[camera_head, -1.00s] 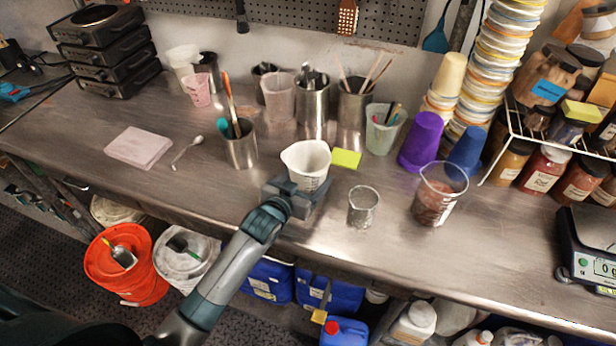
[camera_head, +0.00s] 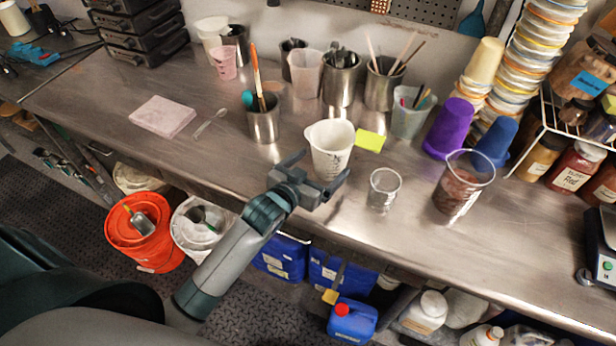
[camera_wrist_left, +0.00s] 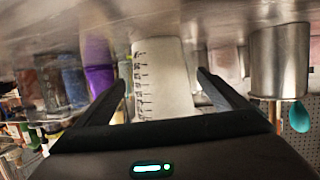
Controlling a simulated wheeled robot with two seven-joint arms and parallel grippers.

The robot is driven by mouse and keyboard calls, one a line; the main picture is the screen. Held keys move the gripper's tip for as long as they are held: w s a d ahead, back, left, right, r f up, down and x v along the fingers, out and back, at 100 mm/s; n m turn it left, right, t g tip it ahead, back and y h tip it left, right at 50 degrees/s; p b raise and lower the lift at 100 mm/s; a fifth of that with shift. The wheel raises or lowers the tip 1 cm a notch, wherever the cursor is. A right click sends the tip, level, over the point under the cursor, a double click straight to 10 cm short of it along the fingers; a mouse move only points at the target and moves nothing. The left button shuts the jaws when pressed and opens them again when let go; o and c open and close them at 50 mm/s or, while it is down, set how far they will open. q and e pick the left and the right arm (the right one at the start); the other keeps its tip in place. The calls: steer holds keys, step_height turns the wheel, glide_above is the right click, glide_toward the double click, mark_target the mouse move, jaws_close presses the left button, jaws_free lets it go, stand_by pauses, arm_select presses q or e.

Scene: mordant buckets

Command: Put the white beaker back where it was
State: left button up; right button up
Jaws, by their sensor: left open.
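The white beaker (camera_head: 330,150) stands upright on the steel workbench (camera_head: 250,180), with dark graduation marks on its side. My left gripper (camera_head: 318,174) is open just in front of the beaker, on the near side. In the left wrist view the white beaker (camera_wrist_left: 160,80) stands beyond and between the two spread fingers (camera_wrist_left: 163,100), apart from both. That view looks upside down, with the bench surface at the top. My right gripper is not in view.
A small glass beaker (camera_head: 383,190) stands close to the right of my left gripper. A larger beaker with reddish contents (camera_head: 462,185) is farther right. A yellow note pad (camera_head: 370,141) and a metal pot of tools (camera_head: 263,122) flank the white beaker. The bench front-left is clear.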

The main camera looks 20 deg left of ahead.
arm_select(q)
steer(key=shift+b+v, duration=0.6)
steer(key=shift+v, duration=2.55)
